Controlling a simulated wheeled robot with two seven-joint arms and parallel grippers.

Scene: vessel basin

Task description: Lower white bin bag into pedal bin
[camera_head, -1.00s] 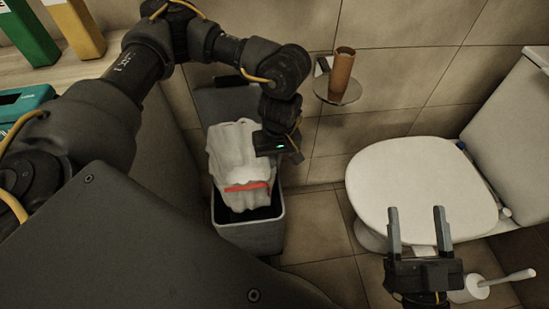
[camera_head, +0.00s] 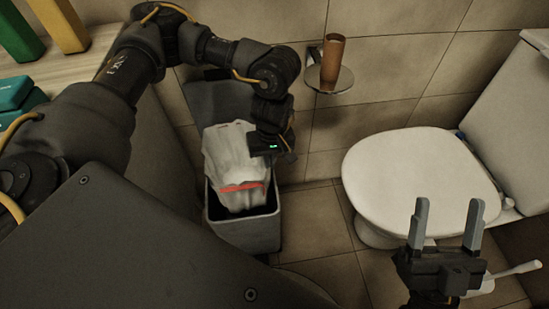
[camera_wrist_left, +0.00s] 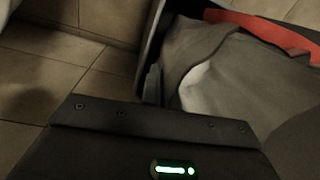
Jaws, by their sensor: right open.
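The white bin bag (camera_head: 228,165) has a red band and is upright in the mouth of the grey pedal bin (camera_head: 245,233). Its lower part is inside the bin and its top stands above the rim. The bin's lid is raised at the back. My left gripper (camera_head: 262,150) is at the bag's right side, above the bin, and appears shut on it; its fingertips are hidden. The bag also fills the right of the left wrist view (camera_wrist_left: 225,75). My right gripper (camera_head: 446,225) is open and empty in front of the toilet, away from the bin.
The toilet (camera_head: 420,180) with closed lid is on the right, with a toilet brush (camera_head: 515,270) beside it. A counter with green and yellow boxes (camera_head: 58,22) is at upper left.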

